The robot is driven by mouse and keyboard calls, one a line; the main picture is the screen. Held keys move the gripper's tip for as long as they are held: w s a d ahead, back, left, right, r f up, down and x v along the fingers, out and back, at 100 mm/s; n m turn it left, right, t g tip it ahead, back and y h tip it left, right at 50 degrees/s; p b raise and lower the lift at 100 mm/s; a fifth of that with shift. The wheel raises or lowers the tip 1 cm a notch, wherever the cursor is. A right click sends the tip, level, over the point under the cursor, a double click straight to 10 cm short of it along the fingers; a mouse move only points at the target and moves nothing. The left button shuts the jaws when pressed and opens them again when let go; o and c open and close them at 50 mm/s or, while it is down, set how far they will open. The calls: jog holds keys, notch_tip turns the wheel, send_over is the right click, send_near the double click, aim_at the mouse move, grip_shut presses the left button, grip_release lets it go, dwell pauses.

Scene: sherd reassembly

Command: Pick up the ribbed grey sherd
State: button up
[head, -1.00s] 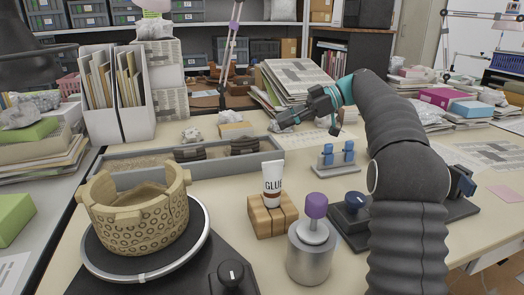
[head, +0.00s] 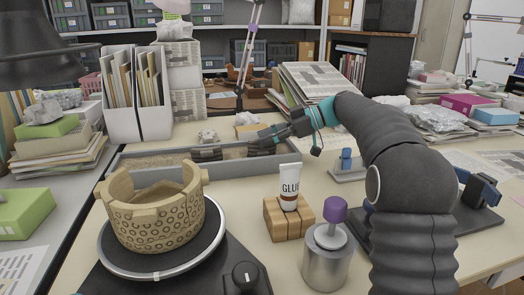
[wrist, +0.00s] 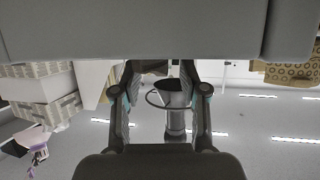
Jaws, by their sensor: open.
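The long grey sand tray (head: 140,172) lies behind the pot. Two dark, ribbed-looking sherds are in it: a left one (head: 206,155) and a right one (head: 256,149), partly covered by my gripper. They are too small to tell which is the grey one. My gripper (head: 264,138) is above the right part of the tray, close over the right sherd, with its fingers pointing left. In the wrist view my gripper (wrist: 160,72) is open, fingers apart, with no sherd held. No sherd can be made out there for certain.
A ring-patterned tan pot (head: 158,217) stands on a turntable (head: 205,243) at front left. A glue tube (head: 289,186) in a wooden block (head: 274,218) and a metal canister (head: 326,262) stand in front of the tray. White file holders (head: 137,120) stand behind it.

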jog(key=x, duration=0.3)
jog(key=shift+a, duration=0.15)
grip_shut()
jog(key=shift+r, duration=0.1)
